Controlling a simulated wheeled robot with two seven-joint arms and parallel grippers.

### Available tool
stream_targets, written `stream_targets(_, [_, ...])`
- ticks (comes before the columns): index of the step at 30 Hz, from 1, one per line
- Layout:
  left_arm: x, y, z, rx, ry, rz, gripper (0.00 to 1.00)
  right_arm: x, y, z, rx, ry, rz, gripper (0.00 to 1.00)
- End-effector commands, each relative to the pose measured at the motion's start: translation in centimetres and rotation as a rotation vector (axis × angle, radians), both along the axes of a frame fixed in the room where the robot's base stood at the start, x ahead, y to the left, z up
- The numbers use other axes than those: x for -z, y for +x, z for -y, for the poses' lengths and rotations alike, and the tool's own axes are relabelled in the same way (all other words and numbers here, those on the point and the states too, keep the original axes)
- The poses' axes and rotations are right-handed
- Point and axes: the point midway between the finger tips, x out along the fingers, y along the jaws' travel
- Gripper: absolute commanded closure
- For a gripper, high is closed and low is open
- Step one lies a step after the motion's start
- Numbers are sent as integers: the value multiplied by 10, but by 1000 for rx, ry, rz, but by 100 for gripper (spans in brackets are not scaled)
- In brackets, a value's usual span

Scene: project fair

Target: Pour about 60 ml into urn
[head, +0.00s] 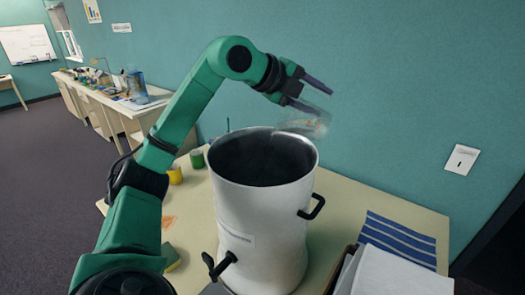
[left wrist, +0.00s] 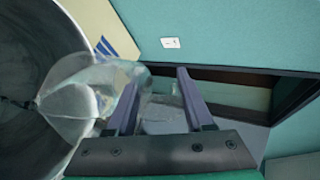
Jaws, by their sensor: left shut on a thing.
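The urn (head: 265,205) is a tall pale metal pot with an open top, a black side handle and a black tap low on its front. It stands upright on the table. My left gripper (head: 318,101) is above the urn's right back rim, shut on a clear see-through vessel (head: 308,124). The vessel is tilted, its end over or near the urn's rim. In the left wrist view the vessel (left wrist: 110,76) reaches left across the rim of the urn (left wrist: 28,95). I cannot make out the liquid level in either. My right gripper is not in view.
The cream table (head: 385,212) carries a blue-striped sheet (head: 398,240), a box with white paper (head: 390,275), and yellow (head: 175,175) and green (head: 197,159) cups left of the urn. A sponge (head: 171,257) lies at front left. A teal wall stands close behind.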

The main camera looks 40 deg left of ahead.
Motion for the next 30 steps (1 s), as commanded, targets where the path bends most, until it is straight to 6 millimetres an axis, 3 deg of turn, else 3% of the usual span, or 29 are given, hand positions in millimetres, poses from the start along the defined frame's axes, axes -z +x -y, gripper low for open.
stream_targets(16, [1,-2,-1,1,-28,33,100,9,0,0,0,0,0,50])
stream_targets(18, [-7,-1,-1,2,-19,23,100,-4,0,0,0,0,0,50])
stream_targets(21, [-8,3,8,14,43,-37,100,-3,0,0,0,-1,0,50])
stream_targets(24, [9,7,11,15,116,-125,100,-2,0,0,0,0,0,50])
stream_targets(30, [12,10,14,17,178,-191,100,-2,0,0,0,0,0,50])
